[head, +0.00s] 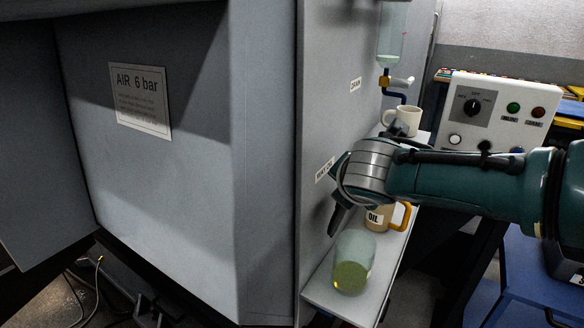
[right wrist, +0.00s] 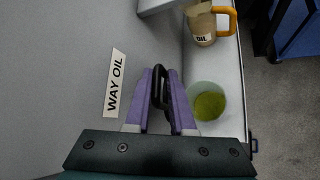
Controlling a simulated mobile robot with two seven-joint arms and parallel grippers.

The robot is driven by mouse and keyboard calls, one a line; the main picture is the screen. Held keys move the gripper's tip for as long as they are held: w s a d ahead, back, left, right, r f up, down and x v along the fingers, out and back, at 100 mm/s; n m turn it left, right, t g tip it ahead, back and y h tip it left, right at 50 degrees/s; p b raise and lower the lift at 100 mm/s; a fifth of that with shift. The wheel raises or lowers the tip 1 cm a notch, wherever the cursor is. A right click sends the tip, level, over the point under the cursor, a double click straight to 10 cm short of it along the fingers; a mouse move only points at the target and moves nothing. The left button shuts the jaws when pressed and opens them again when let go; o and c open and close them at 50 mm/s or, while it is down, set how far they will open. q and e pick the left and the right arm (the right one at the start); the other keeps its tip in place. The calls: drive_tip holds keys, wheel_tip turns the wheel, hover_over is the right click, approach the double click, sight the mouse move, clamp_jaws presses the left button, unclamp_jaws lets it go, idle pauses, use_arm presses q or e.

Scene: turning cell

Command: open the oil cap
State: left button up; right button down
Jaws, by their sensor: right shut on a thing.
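My right gripper (head: 338,216) reaches down beside the grey machine wall, below the way oil label (head: 325,170). In the right wrist view its purple fingers (right wrist: 161,78) are shut on a black loop-shaped part, which looks like the oil cap (right wrist: 155,95). The cap is mostly hidden between the fingers, and the arm hides it in the head view. Whether it is seated or loose cannot be told. The way oil label (right wrist: 115,82) is just left of the fingers. My left gripper is in neither view.
A clear container of yellow-green liquid (head: 351,265) stands on the narrow shelf (head: 322,290), close to the gripper. Behind it are an oil jug (head: 377,217) with a yellow handle and a white mug (head: 405,118). A control box (head: 490,110) stands at the right.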

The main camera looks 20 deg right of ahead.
drive_tip(key=shift+w+a, duration=0.3)
drive_tip(key=c, duration=0.9)
unclamp_jaws()
drive_tip(key=shift+w, duration=0.1)
drive_tip(key=shift+r, duration=0.1)
drive_tip(key=shift+r, duration=0.2)
drive_tip(key=shift+p+v, duration=2.75)
drive_tip(key=shift+v, duration=2.1)
drive_tip(key=shift+f, duration=0.2)
